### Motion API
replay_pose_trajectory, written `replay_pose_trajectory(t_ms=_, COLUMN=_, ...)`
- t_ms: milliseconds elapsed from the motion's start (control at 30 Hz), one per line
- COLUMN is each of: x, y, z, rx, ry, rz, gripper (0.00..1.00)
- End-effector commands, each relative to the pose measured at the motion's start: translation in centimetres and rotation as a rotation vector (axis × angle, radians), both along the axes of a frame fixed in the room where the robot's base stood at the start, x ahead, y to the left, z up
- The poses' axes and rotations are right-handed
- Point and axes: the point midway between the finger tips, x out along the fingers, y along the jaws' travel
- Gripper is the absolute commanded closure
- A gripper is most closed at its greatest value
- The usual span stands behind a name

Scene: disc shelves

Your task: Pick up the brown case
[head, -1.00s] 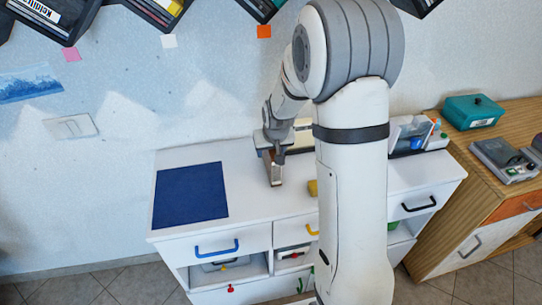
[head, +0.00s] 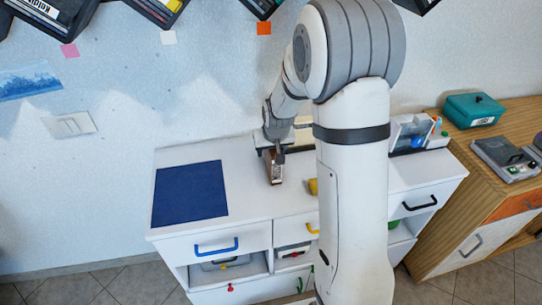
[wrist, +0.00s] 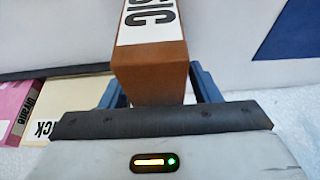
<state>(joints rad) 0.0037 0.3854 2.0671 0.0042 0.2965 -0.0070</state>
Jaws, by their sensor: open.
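The brown case (wrist: 153,73) stands between the two fingers of my gripper (wrist: 157,90) in the wrist view. It has a white label with black letters, partly cut off at the top edge. The fingers are open on either side of it; whether they touch it is hard to tell. In the head view my gripper (head: 274,153) is over the white cabinet top, with the brown case (head: 275,173) just below it. My arm hides part of the cabinet top there.
A dark blue mat (head: 190,194) lies on the left of the white cabinet top (head: 248,205). A yellow object (head: 313,187) sits right of the case. In the wrist view, pink (wrist: 15,108) and cream (wrist: 55,100) cases lie at the left.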

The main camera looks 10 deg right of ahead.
Motion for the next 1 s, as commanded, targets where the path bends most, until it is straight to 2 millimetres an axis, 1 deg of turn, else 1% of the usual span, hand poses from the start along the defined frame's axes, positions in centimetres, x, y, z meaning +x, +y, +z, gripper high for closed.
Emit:
replay_pose_trajectory(t_ms=167, x=0.01, y=0.0, z=0.04, rx=0.0, ry=0.0, rz=0.0, gripper=0.44)
replay_pose_trajectory(t_ms=800, x=0.0, y=-0.01, z=0.02, rx=0.0, ry=0.0, rz=0.0, gripper=0.97)
replay_pose_trajectory(t_ms=1000, x=0.02, y=-0.01, z=0.07, rx=0.0, ry=-0.001, rz=0.0, gripper=0.98)
